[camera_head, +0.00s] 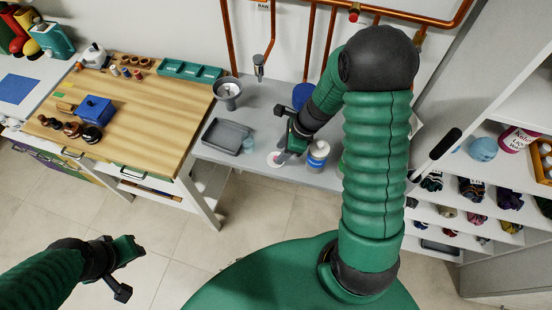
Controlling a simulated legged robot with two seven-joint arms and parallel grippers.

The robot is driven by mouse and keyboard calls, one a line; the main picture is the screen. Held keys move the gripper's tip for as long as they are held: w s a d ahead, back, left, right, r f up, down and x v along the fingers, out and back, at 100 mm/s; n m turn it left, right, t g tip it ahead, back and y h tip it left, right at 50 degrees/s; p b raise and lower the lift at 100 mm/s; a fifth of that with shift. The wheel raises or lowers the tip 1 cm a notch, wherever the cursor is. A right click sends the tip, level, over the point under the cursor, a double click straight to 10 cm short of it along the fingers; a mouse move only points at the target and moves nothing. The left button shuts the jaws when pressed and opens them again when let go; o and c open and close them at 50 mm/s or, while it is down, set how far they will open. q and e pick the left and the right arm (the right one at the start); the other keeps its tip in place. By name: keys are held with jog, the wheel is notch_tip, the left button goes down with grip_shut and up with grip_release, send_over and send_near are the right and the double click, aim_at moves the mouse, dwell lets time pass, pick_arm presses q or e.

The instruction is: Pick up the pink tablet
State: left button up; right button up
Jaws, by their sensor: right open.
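A small pale pink disc, which looks like the pink tablet (274,161), lies on the grey counter (245,177) beside a white bottle with a blue label (317,155). My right gripper (284,152) is open and points down just above the disc's right edge. It partly covers the disc, and I cannot tell whether the fingers touch it. My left gripper (128,270) hangs over the tiled floor, far from the counter. I cannot tell whether its jaws are apart.
A grey tray (226,137), a small clear cup (248,145) and a metal funnel vessel (228,93) stand left of my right gripper. A blue container (302,95) is behind it. Copper pipes (308,45) run along the wall. Shelves (440,210) stand at the right.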

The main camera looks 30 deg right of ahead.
jog(key=x, duration=0.3)
jog(key=shift+s+f, duration=0.1)
jog(key=shift+f, duration=0.05)
jog(key=shift+s+a, duration=0.1)
jog(key=shift+s, duration=0.15)
jog(key=c, duration=0.7)
jog(key=shift+s+a, duration=0.1)
jog(key=shift+s, duration=0.05)
grip_shut()
